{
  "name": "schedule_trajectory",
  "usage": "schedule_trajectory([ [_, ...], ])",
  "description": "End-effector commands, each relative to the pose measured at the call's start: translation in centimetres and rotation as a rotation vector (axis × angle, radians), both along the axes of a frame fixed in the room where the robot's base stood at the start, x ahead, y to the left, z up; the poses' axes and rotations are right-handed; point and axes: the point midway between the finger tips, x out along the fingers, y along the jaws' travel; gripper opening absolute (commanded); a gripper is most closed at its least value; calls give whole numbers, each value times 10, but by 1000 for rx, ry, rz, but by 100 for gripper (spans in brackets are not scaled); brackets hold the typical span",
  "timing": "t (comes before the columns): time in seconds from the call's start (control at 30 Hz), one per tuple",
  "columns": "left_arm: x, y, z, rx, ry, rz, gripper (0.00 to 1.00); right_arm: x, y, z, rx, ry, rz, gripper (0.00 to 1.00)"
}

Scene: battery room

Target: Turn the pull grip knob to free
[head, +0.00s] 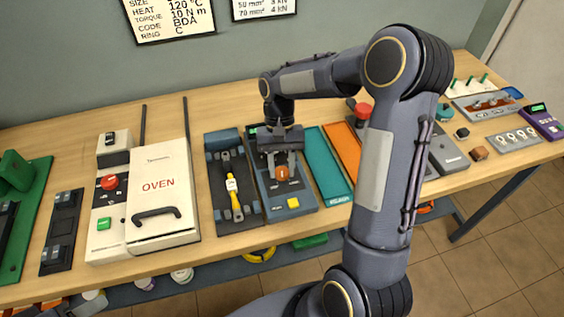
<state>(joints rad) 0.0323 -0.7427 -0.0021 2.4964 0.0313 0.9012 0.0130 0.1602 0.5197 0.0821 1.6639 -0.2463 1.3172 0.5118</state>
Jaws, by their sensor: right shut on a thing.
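The pull tester is a blue-grey unit (311,196) on the bench, with a yellow button (293,203) at its front and a small green display at its back. An orange-brown knob (282,174), which looks like the pull grip knob, sits in the middle of its dark face. The gripper body hides the unit's back part, and the knob's marks are too small to read. My left gripper is not in view.
Left of the unit lies a dark tray (218,206) with a yellow-handled tool, then a white oven (162,190). A teal mat (328,165) and an orange mat (343,148) lie close on the right. My right arm crosses the bench's right half. Wall signs hang behind.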

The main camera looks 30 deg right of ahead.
Motion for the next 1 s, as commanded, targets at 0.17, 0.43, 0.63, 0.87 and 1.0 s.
schedule_trajectory([
  [0.17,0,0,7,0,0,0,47,1,1,2,-2,-1,172,11],
  [0.43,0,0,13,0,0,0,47,1,2,2,-1,-3,427,11],
  [0.63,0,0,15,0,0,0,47,1,2,2,-2,-3,612,11],
  [0.87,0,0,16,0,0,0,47,1,3,1,-2,-4,794,11],
  [1.0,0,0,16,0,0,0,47,1,3,1,-2,-5,876,11],
])
